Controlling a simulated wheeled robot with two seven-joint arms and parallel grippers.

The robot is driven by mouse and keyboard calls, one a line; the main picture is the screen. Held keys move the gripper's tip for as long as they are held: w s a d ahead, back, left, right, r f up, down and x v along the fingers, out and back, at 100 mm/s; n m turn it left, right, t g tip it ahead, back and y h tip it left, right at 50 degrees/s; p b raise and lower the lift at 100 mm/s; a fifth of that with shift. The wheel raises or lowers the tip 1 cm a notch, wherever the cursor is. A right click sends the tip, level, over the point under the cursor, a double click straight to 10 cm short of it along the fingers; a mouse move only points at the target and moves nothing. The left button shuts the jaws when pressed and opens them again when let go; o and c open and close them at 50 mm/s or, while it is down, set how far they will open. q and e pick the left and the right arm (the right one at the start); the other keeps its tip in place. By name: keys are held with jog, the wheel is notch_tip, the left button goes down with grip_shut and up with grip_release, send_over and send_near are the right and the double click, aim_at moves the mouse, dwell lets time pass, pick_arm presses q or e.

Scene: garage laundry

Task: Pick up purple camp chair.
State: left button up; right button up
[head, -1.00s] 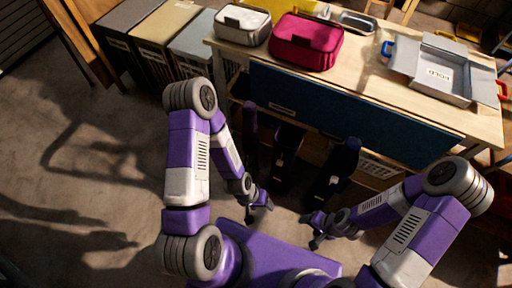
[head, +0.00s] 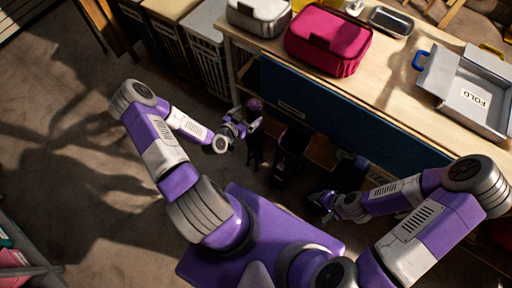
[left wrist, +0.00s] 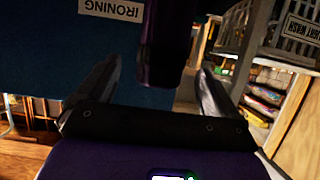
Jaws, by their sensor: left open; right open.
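The purple camp chair (head: 255,106) looks like a dark, narrow upright bundle with a purple top, standing in front of the table. My left gripper (head: 238,122) is open beside its upper part. In the left wrist view, a dark purple upright shape (left wrist: 166,42), apparently the chair, stands between and beyond the spread fingers of my left gripper (left wrist: 145,88). I cannot tell whether they touch. The chair's lower part is in shadow. My right gripper (head: 324,206) is open and low at the right, away from the chair.
Two other dark upright bundles (head: 292,150) (head: 350,172) stand to the right of the chair. Behind is a wooden table (head: 385,80) with a blue front panel (head: 340,112), a pink case (head: 328,42) and a grey tray (head: 465,88). Hampers (head: 207,45) stand at the back left.

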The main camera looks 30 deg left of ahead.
pick_arm(q)
jog(key=x, duration=0.3)
jog(key=b+x, duration=0.1)
jog(key=x, duration=0.2)
jog(key=shift+s+a+f, duration=0.1)
jog(key=shift+s+f, duration=0.05)
jog(key=shift+f, duration=0.2)
grip_shut()
jog(key=shift+r, duration=0.2)
